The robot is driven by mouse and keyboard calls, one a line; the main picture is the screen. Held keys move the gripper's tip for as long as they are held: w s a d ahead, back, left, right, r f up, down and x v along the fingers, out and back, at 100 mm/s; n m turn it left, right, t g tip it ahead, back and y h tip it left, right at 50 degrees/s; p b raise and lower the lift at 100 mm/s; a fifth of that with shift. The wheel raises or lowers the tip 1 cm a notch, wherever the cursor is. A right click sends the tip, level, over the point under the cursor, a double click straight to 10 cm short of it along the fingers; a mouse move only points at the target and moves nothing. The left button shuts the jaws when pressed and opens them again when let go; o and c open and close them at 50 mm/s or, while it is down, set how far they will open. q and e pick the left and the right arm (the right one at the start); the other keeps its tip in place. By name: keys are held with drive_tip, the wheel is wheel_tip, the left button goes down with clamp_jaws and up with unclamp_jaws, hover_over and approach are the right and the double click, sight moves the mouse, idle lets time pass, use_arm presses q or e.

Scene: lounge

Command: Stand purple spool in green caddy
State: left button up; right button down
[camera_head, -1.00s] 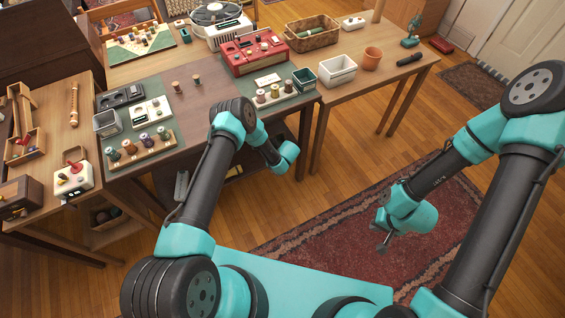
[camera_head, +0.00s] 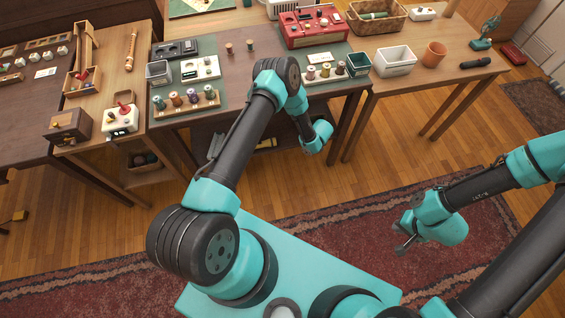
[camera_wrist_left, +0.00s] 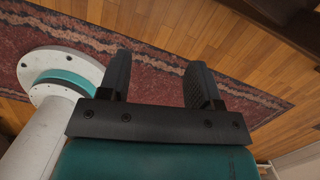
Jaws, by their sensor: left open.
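A row of spools stands on a wooden rack at the left of the dark table; one that looks purple (camera_head: 192,96) is among them, though its colour is hard to judge at this size. The small green caddy (camera_head: 358,65) stands at the right of that table, beside more spools. My left gripper is open and empty in the left wrist view (camera_wrist_left: 158,75), above the floor and rug. In the head view its fingers are hidden by its own arm, in front of the table. My right gripper (camera_head: 402,248) hangs over the rug, far from both; its opening is unclear.
A white bin (camera_head: 394,62), terracotta pot (camera_head: 434,54) and wicker basket (camera_head: 377,17) stand on the right table. A red radio-like box (camera_head: 312,28) is behind the caddy. A grey bin (camera_head: 159,73) is behind the spool rack. The dark table's middle is mostly clear.

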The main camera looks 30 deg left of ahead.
use_arm(q)
drive_tip(key=s+a+r+n+h, duration=0.2)
drive_tip(key=s+r+n, duration=0.9)
drive_tip(key=s+n, duration=0.2)
drive_tip(key=s+a+r+n+h, duration=0.2)
drive_tip(key=s+r+n+h, duration=0.1)
drive_tip(key=s+r+n, duration=0.9)
drive_tip(key=shift+s+a+n, duration=0.35)
drive_tip(key=shift+s+n, duration=0.65)
drive_tip(key=shift+s, duration=0.1)
